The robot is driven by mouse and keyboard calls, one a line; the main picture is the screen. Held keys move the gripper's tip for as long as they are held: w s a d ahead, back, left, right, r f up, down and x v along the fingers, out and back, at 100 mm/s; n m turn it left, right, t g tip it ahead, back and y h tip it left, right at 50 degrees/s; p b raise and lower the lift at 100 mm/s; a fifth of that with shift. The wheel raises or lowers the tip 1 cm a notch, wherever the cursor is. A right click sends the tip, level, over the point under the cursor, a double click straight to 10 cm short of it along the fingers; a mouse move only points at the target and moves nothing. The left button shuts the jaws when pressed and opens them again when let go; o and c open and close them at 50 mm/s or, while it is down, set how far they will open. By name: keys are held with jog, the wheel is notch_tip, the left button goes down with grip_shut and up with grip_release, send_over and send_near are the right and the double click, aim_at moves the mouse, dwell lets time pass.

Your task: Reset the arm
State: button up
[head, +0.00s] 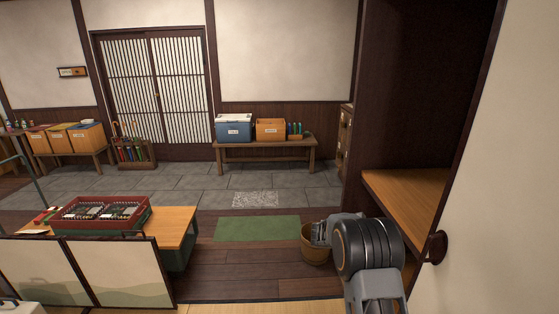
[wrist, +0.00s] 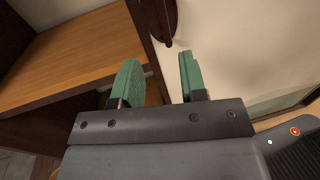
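My gripper (wrist: 161,80) shows in the wrist view with two green finger pads set well apart. It is open, and nothing is between the fingers. In the wrist view it is beside a wooden shelf (wrist: 75,50) on the left and a pale wall panel (wrist: 250,45) on the right. In the head view my arm rises at the lower right in front of the wooden shelf (head: 405,190); the fingertips are hidden there.
A dark round knob (head: 437,247) sits near the arm on the right. A wooden bucket (head: 316,246) stands on the floor behind the arm. A low table (head: 178,226) and folding screen (head: 85,270) are at left. The green mat (head: 257,228) is clear.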

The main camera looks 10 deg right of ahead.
jog(key=s+a+f+m+y, duration=0.6)
jog(key=s+a+m+y, duration=0.1)
jog(key=s+y, duration=0.25)
jog(key=s+a+r+m+t+y+p, duration=0.3)
jog(key=s+a+r+m+t+y, duration=0.4)
jog(key=s+a+r, duration=0.4)
jog(key=a+r+t+y, duration=0.1)
jog(key=a+r, duration=0.1)
jog(key=a, duration=0.1)
jog(key=shift+a+p, duration=0.15)
jog(key=shift+p, duration=0.15)
jog(key=shift+s+r, duration=0.1)
jog(key=shift+s, duration=0.05)
